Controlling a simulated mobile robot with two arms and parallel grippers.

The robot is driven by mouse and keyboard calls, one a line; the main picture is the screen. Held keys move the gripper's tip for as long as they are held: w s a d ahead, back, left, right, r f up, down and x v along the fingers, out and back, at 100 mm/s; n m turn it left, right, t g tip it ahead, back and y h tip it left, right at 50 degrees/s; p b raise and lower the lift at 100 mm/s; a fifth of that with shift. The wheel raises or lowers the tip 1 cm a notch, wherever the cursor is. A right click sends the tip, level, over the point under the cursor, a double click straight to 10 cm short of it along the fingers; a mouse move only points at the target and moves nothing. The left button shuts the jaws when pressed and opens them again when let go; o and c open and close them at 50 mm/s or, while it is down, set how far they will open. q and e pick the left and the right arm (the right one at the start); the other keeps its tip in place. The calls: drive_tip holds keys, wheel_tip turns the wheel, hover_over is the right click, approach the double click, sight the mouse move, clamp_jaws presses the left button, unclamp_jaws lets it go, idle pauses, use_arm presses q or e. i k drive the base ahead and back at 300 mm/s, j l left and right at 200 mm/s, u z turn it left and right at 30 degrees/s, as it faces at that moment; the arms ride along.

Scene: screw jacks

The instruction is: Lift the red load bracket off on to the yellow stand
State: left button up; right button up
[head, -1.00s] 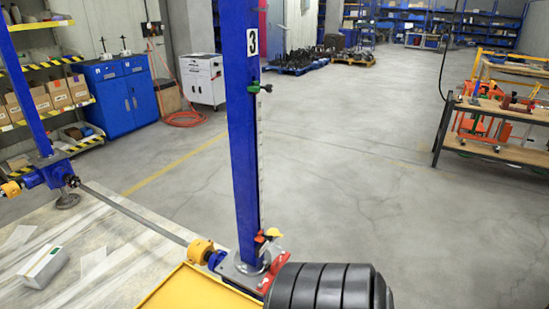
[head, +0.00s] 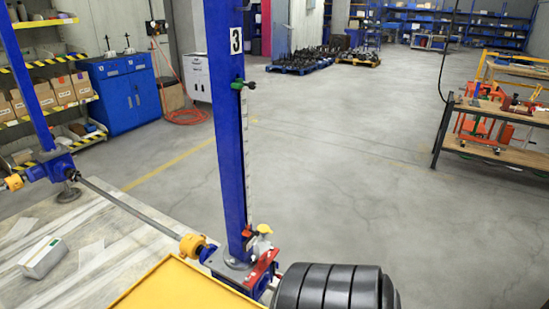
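The red load bracket (head: 263,266) sits low at the foot of the blue jack column (head: 229,130) marked 3, at its right side. A pale knob-like part (head: 264,230) and a small red clamp (head: 250,232) are just above it. Whether the bracket rests on the jack base I cannot tell. A yellow flat top, which I take as the yellow stand (head: 180,287), lies in front of and left of the jack base, cut by the bottom edge.
A shaft (head: 125,207) links the jack to a second blue column (head: 31,95) at left. A white box (head: 43,257) lies on the pale surface. A green clamp (head: 243,84) sits higher on the column. The floor at right is open up to a workbench (head: 492,150).

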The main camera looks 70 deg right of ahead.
sight(266, 258)
drive_tip(key=k+z, duration=0.15)
drive_tip(key=z, duration=0.3)
drive_tip(key=k+z, duration=0.1)
drive_tip(key=z, duration=0.4)
drive_tip(key=k+l+z, duration=0.1)
drive_tip(key=z, duration=0.35)
